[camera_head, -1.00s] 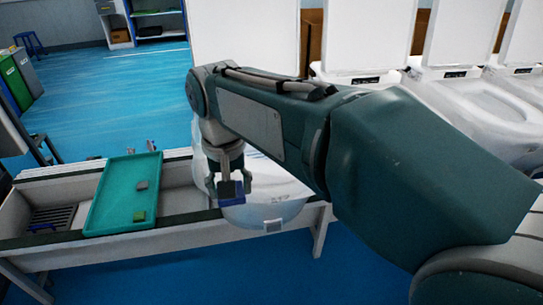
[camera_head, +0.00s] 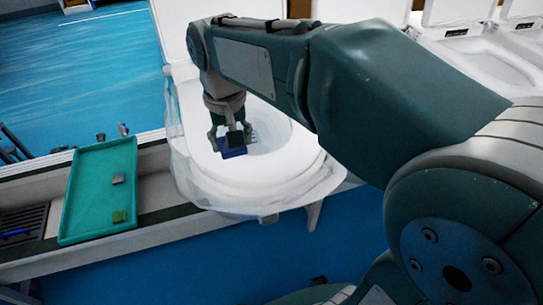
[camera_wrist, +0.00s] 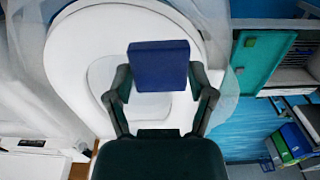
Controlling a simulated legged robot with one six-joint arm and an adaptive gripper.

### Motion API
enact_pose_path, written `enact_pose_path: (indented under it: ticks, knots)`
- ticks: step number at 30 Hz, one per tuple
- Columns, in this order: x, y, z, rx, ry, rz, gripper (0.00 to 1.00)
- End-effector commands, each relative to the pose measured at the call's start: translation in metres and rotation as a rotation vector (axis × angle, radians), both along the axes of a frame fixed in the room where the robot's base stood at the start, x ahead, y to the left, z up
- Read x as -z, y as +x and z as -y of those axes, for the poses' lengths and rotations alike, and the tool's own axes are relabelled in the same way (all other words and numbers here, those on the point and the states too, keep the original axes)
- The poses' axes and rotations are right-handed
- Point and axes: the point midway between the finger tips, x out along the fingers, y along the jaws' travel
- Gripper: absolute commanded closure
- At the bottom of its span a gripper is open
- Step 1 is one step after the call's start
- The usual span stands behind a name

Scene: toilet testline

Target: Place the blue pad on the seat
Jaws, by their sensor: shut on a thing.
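The blue pad (camera_wrist: 158,66) is a square dark-blue block between the two fingers of my gripper (camera_wrist: 160,84) in the wrist view. My gripper is shut on it. In the head view the pad (camera_head: 232,151) hangs under my gripper (camera_head: 229,136), over the opening of the white toilet seat (camera_head: 198,135). The seat (camera_wrist: 72,62) also shows behind the pad in the wrist view. I cannot tell whether the pad touches the seat. Part of the seat is hidden by my arm.
A green tray (camera_head: 95,200) with a grey block (camera_head: 117,179) and a green block (camera_head: 119,216) lies on the bench left of the toilet. Clear plastic film wraps the toilet bowl. Other white toilets (camera_head: 478,62) stand at the back right.

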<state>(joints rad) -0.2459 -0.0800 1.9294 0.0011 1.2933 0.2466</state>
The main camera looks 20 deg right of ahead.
Motion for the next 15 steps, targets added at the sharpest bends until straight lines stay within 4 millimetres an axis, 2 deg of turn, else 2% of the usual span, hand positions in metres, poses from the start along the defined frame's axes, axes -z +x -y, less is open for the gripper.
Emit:
enact_pose_path:
  ticks: [1, 6, 12, 15]
  knots:
    - [0.006, 0.002, 0.012, 0.007, 0.0, -0.002, 0.47]
    - [0.023, 0.009, 0.046, 0.006, 0.0, -0.004, 0.47]
    - [0.057, 0.014, 0.072, 0.003, 0.0, -0.005, 0.47]
    - [0.066, 0.016, 0.079, 0.002, 0.0, -0.002, 0.47]
